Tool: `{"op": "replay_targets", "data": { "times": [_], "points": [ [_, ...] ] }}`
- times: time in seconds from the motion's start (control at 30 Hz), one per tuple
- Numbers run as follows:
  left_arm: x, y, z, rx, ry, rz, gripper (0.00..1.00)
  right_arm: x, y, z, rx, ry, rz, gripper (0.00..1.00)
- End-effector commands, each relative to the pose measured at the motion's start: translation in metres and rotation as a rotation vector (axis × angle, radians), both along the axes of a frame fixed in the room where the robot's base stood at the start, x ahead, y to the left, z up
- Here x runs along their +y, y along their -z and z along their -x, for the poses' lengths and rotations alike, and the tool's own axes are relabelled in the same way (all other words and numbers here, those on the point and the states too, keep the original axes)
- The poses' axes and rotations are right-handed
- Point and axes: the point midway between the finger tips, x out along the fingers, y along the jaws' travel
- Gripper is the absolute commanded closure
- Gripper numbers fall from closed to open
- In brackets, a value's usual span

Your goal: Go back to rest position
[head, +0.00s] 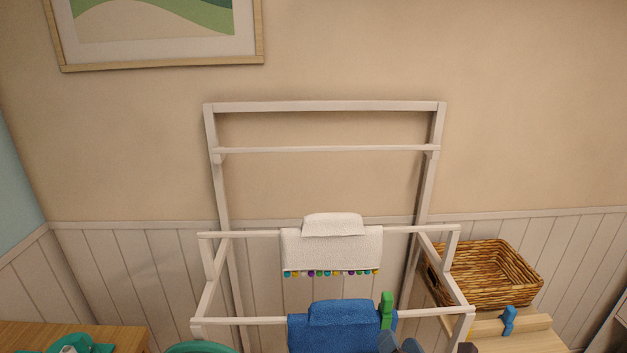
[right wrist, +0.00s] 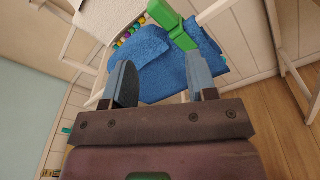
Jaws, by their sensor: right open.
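My right gripper (head: 401,343) shows at the bottom edge of the head view, in front of the blue towel's right side. In the right wrist view my right gripper (right wrist: 161,80) has its two fingers wide apart, with nothing between them. The blue towel (head: 335,325) hangs over the front rail of the rack; it also shows in the right wrist view (right wrist: 160,72). A green clothespin (head: 386,308) stands at the towel's right edge; in the right wrist view the green clothespin (right wrist: 172,22) lies beyond the fingertips, apart from them. My left gripper is not in view.
A white drying rack (head: 325,106) stands by the wall. A white towel (head: 332,250) with coloured pompoms hangs on its middle rail. A wicker basket (head: 495,297) and a blue clothespin (head: 508,321) are at right. A teal object (head: 200,348) is cut off at the bottom.

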Motion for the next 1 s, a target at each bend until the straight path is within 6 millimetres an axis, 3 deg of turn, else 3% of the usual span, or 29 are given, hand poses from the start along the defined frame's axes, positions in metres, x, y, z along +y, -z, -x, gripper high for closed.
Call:
{"op": "replay_targets", "data": {
  "times": [0.2,0.4,0.57,0.7,0.9,1.0],
  "points": [
    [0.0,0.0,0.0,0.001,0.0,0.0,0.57,0.0,0.01,-0.007,0.166,0.01,-0.583,0.48],
    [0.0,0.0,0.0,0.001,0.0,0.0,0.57,-0.011,0.032,0.002,0.343,0.112,-1.205,0.48],
    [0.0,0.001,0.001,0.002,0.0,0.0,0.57,-0.035,0.063,0.025,0.45,0.286,-1.783,0.48],
    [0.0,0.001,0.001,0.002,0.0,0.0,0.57,-0.069,0.098,0.062,0.443,0.484,-2.201,0.48],
    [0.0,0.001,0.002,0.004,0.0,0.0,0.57,-0.108,0.142,0.122,0.352,0.715,-2.355,0.48],
    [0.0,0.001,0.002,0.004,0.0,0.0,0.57,-0.114,0.154,0.142,0.332,0.777,-2.362,0.48]
  ]
}}
